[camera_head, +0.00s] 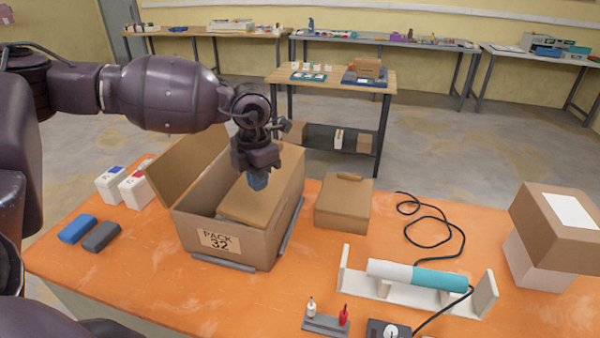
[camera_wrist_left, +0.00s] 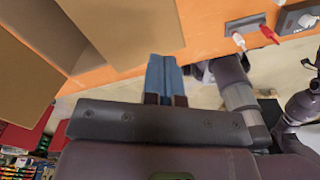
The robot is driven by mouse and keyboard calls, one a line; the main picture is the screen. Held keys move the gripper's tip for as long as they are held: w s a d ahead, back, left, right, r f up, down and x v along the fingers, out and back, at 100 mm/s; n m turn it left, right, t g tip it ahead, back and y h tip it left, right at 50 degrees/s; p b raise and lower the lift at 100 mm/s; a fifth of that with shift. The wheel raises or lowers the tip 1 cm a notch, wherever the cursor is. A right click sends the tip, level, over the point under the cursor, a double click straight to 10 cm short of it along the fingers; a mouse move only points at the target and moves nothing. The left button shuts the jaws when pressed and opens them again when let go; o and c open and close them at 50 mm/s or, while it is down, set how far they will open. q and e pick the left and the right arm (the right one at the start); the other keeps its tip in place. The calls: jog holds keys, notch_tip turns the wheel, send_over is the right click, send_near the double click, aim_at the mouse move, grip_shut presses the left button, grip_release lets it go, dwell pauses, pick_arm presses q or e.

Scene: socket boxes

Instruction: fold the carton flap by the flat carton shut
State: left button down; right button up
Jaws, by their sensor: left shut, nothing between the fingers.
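The open carton (camera_head: 217,240), marked PACK 32, stands on the orange table. One flap (camera_head: 187,168) stands up and leans outward on its left. The flap by the flat carton (camera_head: 262,187) slopes over the right part of the opening, leaving a gap on the left. It appears as a large brown panel (camera_wrist_left: 130,30) in the left wrist view. My left gripper (camera_head: 257,181) is shut and empty, its blue fingertips over this flap; I cannot tell whether they touch it. The fingertips also show in the wrist view (camera_wrist_left: 164,75). My right gripper is not in view.
The low flat carton (camera_head: 341,210) sits right of the open carton. Dark strips (camera_head: 224,262) border the open carton's base. White boxes (camera_head: 125,187) and blue and grey blocks (camera_head: 78,229) lie left. A cylinder on a white stand (camera_head: 415,290) and stacked boxes (camera_head: 556,228) are right.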

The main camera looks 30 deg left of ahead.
pick_arm(q)
jog(key=shift+a+f, duration=0.1)
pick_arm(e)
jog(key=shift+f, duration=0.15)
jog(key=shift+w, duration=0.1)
pick_arm(q)
jog(key=shift+r+p, duration=0.4)
jog(key=shift+r, duration=0.1)
notch_tip(320, 180, up, 8)
jog(key=p, duration=0.3)
jog(key=shift+p, duration=0.4)
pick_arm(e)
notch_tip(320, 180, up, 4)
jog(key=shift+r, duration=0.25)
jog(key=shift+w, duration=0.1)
